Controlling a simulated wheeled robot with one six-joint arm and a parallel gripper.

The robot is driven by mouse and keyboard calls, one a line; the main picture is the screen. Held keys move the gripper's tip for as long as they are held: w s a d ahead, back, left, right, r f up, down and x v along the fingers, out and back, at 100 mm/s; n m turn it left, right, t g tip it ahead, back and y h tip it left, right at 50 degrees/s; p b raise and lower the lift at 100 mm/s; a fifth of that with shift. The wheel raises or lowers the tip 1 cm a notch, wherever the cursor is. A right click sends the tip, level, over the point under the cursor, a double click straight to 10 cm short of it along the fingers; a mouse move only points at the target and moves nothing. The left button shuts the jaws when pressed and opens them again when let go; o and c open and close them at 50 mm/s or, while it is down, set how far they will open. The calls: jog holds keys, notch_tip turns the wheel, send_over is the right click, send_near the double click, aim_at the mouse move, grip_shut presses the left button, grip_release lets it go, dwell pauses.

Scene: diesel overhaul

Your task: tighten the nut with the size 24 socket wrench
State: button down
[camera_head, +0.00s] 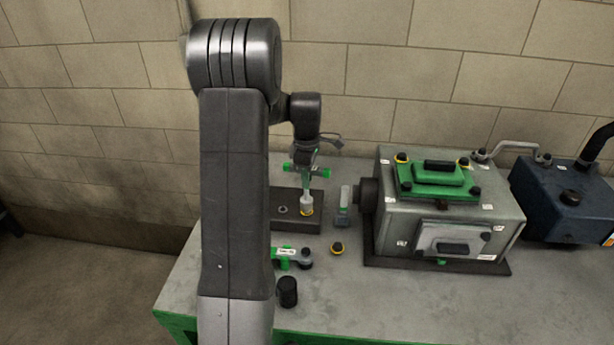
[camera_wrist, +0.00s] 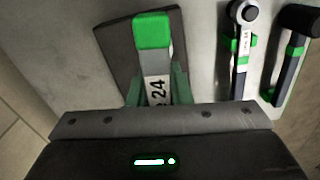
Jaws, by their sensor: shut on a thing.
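My gripper (camera_head: 307,160) is shut on the size 24 socket wrench (camera_head: 306,198). In the wrist view the wrench (camera_wrist: 155,62) shows its "24" label between my fingers (camera_wrist: 158,92) and a green end. In the head view the wrench is roughly upright, with its pale socket end down at a yellow-ringed spot on the dark block (camera_head: 283,224). The nut itself is hidden under the socket, and I cannot tell how fully the socket sits on it. The dark block also shows in the wrist view (camera_wrist: 116,42).
Another labelled wrench (camera_wrist: 240,50) and a black-headed hammer-like tool (camera_wrist: 291,62) lie beside the block. A black cylinder (camera_head: 288,291) and a yellow-ringed part (camera_head: 338,248) are on the table. A grey engine housing (camera_head: 384,225) and a blue unit (camera_head: 545,200) stand to the right. The front right tabletop is clear.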

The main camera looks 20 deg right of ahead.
jog(key=n, duration=0.7)
jog(key=shift+n, duration=3.3)
jog(key=shift+w+d, duration=0.1)
